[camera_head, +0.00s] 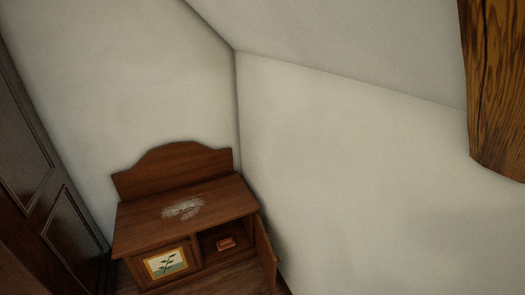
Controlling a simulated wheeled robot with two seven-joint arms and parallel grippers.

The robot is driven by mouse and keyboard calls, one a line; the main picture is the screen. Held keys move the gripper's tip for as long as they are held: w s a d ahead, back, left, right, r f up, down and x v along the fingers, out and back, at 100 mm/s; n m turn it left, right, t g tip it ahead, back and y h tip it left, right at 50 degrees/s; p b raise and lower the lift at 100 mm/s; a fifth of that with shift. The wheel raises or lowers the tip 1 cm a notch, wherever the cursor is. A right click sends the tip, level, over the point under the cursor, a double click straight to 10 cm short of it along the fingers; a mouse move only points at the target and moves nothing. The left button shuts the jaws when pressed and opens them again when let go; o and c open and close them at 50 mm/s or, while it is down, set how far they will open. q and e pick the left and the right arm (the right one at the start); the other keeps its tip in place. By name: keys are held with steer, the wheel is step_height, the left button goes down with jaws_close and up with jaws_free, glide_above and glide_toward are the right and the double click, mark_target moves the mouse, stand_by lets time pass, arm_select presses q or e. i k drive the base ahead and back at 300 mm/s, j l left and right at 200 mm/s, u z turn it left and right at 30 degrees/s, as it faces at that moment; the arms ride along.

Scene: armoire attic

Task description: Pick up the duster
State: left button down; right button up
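Neither of my grippers shows in the head view. I cannot make out a clear duster. A small reddish-brown block-like object (226,244) lies inside the open right compartment of a low wooden cabinet (150,235); it is too small to tell what it is. A whitish, dusty-looking patch (183,208) lies on the cabinet top.
The cabinet's right door (266,255) stands open. A plant picture (166,262) is on its left front. A dark panelled wooden piece (40,180) stands at the left. Sloping white walls (360,170) close in behind and right; a wooden beam (497,90) hangs upper right.

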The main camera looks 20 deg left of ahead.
mark_target(229, 242)
steer(key=u, duration=1.35)
